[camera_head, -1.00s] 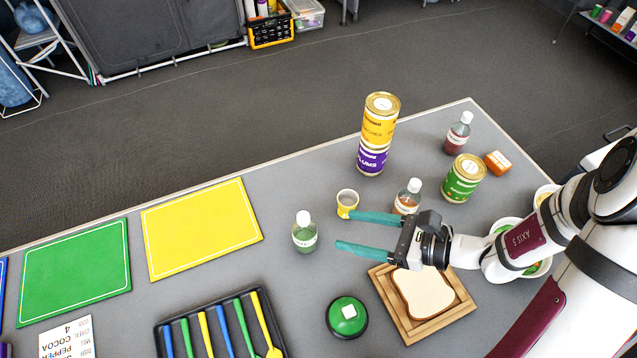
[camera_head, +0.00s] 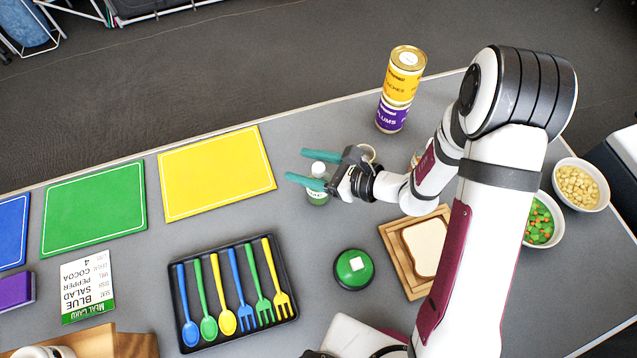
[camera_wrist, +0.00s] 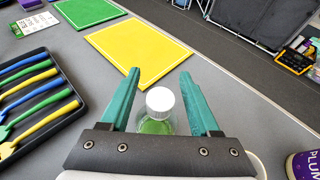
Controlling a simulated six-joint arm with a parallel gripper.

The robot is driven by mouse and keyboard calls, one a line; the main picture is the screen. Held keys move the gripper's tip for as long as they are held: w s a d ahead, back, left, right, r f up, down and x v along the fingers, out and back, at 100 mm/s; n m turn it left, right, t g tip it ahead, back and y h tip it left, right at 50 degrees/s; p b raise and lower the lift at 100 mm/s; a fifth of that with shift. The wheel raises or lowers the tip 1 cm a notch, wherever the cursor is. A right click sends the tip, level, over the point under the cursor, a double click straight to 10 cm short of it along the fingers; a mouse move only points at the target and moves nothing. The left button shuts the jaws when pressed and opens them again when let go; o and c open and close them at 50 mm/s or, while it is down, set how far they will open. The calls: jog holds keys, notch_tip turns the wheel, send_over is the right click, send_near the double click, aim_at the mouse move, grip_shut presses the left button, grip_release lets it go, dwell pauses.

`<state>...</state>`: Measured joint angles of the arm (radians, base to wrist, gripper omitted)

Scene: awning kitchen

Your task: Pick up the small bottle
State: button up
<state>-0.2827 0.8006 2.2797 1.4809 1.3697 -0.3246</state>
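The small bottle (camera_head: 318,191) stands upright on the grey table, with a white cap and green contents. My gripper (camera_head: 308,168) is open, with one teal finger on each side of the bottle in the head view. In the wrist view the bottle's white cap (camera_wrist: 160,101) shows between the two spread fingers of my gripper (camera_wrist: 157,85). I cannot tell whether either finger touches the bottle. The bottle's lower part is hidden by the gripper body in the wrist view.
A stack of two cans (camera_head: 400,88) stands behind my arm. A yellow board (camera_head: 215,172) lies to the left, and a black cutlery tray (camera_head: 188,340) sits in front. A green button (camera_head: 354,270) and a wooden board with bread (camera_head: 395,251) are nearby.

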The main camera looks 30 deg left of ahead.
grip_shut()
dwell(1.2)
